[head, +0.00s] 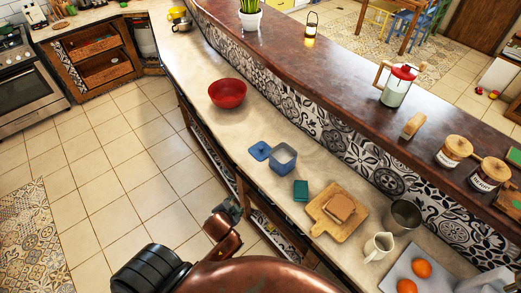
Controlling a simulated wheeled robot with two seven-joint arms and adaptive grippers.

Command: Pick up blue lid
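The blue lid (260,151) lies flat on the pale counter, close beside and to the left of an open blue square container (283,158). My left gripper (231,208) is small and partly turned away, below and left of the lid in the picture, near the counter's front edge. It is apart from the lid, and its fingers do not show clearly enough to tell whether they are open. My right gripper is not in view.
A red bowl (228,93) stands behind the lid. A teal block (301,190), a cutting board (323,211) with bread, a white pitcher (378,246) and a metal cup (402,216) stand to the right. A raised tiled ledge (325,121) runs behind. Counter left of the bowl is clear.

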